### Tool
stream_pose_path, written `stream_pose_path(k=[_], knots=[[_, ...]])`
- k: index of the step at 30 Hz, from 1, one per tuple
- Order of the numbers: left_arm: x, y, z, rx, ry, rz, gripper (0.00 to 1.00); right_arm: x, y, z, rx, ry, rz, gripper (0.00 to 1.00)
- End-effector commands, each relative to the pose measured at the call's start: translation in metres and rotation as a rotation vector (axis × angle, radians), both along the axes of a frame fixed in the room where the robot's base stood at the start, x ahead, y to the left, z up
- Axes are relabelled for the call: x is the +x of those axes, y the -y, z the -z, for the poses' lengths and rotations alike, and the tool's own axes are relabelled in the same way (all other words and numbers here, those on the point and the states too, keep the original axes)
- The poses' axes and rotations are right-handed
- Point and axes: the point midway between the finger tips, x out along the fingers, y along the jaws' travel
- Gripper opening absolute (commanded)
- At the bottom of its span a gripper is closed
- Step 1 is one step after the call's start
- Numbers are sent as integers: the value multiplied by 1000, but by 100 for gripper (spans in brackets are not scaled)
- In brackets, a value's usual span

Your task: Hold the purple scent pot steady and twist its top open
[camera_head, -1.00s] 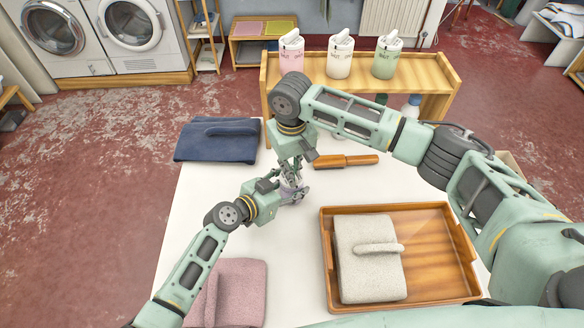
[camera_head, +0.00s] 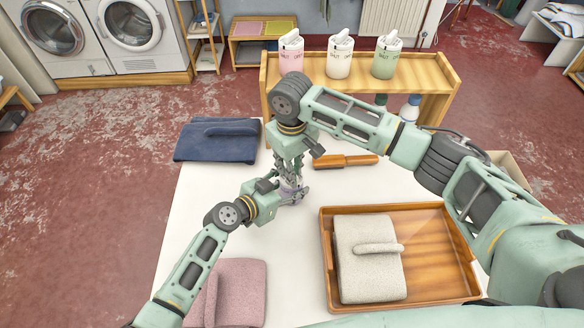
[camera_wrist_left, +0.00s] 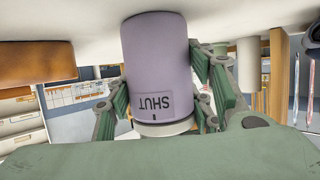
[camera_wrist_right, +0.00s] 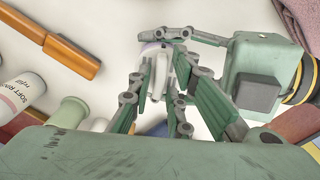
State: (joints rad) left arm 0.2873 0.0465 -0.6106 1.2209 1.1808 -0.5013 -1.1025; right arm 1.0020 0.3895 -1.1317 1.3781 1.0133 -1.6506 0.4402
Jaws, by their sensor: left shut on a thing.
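The purple scent pot (camera_head: 290,196) stands on the white table, mostly covered by my grippers in the head view. In the left wrist view its purple body (camera_wrist_left: 157,55) appears upside down, with a "SHUT" label beside a dark mark near its pale top. My left gripper (camera_head: 293,189) is shut around the body, one finger on each side. My right gripper (camera_wrist_right: 160,75) points down from above. Its fingers stand apart on either side of the pot's white ridged top (camera_wrist_right: 156,72); I see no clear contact.
A wooden brush (camera_head: 345,161) lies right of the pot. A wooden tray (camera_head: 435,290) with a folded grey cloth stands at front right. Folded blue (camera_head: 216,142) and pink (camera_head: 238,290) cloths lie at left. Behind is a wooden shelf (camera_head: 425,72) with several bottles.

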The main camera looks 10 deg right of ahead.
Motion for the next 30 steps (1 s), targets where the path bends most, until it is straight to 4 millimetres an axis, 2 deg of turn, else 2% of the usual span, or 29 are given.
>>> stream_pose_path(k=[7,10,24,30], knots=[[0,0,0,0,-1,0,17,0,0,-2,0,1,1,18],[0,0,0,0,-1,0,17,1,0,-10,1,2,2,18],[0,0,0,0,-1,0,17,1,-1,-100,1,3,1,18],[0,0,0,0,-1,0,17,0,-1,-118,0,1,1,18]])
